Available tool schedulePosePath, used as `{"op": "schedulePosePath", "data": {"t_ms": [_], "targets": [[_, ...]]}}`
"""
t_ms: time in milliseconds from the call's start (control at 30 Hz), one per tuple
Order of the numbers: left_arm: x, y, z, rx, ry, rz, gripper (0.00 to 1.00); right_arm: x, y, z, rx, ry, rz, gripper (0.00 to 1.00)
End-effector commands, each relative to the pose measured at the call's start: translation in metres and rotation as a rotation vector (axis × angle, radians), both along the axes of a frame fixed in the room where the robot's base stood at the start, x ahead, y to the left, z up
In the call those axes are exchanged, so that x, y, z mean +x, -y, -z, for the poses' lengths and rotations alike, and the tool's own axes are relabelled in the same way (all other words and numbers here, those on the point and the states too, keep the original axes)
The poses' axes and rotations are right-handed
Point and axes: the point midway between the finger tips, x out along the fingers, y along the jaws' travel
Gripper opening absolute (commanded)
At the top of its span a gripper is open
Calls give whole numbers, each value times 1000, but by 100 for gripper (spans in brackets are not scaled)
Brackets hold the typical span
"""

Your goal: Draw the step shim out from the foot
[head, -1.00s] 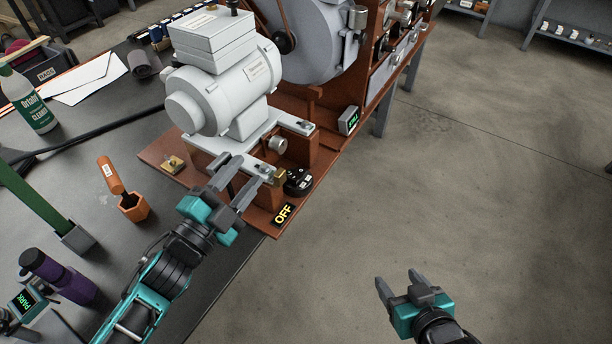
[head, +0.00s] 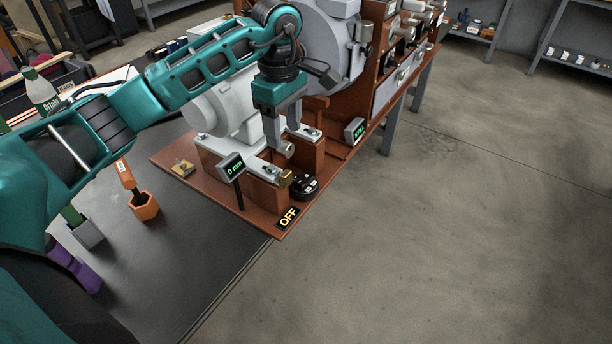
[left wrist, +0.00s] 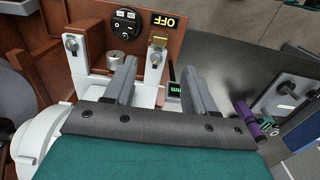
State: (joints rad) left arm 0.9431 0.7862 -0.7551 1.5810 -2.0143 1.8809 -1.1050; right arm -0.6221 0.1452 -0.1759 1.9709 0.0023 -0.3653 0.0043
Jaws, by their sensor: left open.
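My left gripper (head: 281,130) points down beside the motor, open, with nothing seen between its fingers. In the left wrist view its two grey fingers (left wrist: 160,85) stand apart above the motor base. The near white foot (head: 250,170) is a flat bar with a bolt on it; it also shows in the left wrist view (left wrist: 154,72). A small brass-coloured block (head: 286,178) sits at the foot's outer end (left wrist: 160,39). I cannot tell whether this block is the step shim; no other shim shows clearly. My right gripper is out of view.
A small display (head: 232,167) reading 0 mm stands on a dark stem beside the near foot. A round black dial (head: 304,185) and an OFF sign (head: 288,217) lie near the plate's corner.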

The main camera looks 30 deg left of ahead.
Motion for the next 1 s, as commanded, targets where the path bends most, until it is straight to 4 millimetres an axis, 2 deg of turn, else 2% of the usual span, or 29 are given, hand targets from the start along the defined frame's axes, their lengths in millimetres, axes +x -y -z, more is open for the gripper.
{"op": "schedulePosePath", "data": {"t_ms": [167, 600, 800, 1000], "targets": [[-1, -2, 18, 11, -6, 0, 55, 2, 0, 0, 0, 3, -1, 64], [-1, -1, 105, 5, -5, -1, 55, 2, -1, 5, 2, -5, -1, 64], [-1, -1, 124, 5, -3, 0, 55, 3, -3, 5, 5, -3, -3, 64], [0, -1, 127, 6, -1, 0, 55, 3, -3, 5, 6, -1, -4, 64]]}}
